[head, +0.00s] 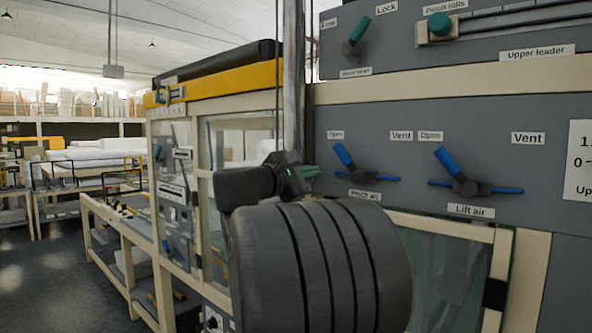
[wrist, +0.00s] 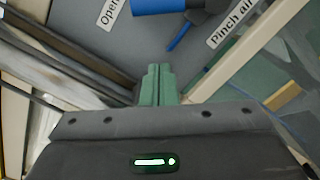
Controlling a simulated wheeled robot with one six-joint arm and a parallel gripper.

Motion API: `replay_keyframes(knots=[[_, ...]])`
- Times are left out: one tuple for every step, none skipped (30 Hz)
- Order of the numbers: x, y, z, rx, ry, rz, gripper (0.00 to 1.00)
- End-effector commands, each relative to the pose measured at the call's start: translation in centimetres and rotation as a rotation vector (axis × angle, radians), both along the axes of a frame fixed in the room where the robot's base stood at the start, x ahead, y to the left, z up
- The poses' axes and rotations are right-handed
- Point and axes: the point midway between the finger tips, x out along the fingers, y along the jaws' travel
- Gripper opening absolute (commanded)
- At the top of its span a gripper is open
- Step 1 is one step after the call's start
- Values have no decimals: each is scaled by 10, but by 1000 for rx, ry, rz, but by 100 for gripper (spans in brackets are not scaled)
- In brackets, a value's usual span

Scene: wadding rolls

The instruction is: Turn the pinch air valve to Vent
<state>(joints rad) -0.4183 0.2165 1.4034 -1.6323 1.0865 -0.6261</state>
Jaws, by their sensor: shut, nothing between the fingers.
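The pinch air valve (head: 362,170) is on the grey panel, above its "Pinch air" label (head: 365,195). Its thick blue handle (head: 343,155) points up and left towards the "Open" label (head: 336,134); the "Vent" label (head: 401,135) is up and right. A thinner blue rod (head: 385,178) points right. My gripper (head: 311,172) is left of the valve, apart from the handle in the picture. In the wrist view its green fingers (wrist: 157,84) are shut together and empty. The blue handle (wrist: 158,5) is cut off by that view's top edge.
The similar lift air valve (head: 464,184) is to the right, with its own Open and Vent labels. A green-knobbed lever (head: 354,42) and a slider knob (head: 438,25) are above. A vertical post (head: 293,80) and cream frame bars are close to my gripper.

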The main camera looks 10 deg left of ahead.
Motion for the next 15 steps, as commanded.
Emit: replay_keyframes(knots=[[8,-8,3,-1,2,-6,0],[12,-11,3,-1,1,-4,0],[14,-16,7,1,-1,-5,0],[10,-20,12,1,-2,-3,0],[9,-23,14,1,-2,-2,0],[7,-26,18,1,-2,-2,0],[6,-29,20,1,-2,-2,0],[5,-32,22,1,-2,-2,0],[4,-34,23,1,-2,-1,0],[3,-35,24,2,-1,0,0],[3,-36,25,1,-1,0,0],[3,-38,25,1,-1,0,0],[2,-38,26,0,1,1,0],[2,-39,26,0,1,1,0],[2,-39,26,0,1,1,0]])
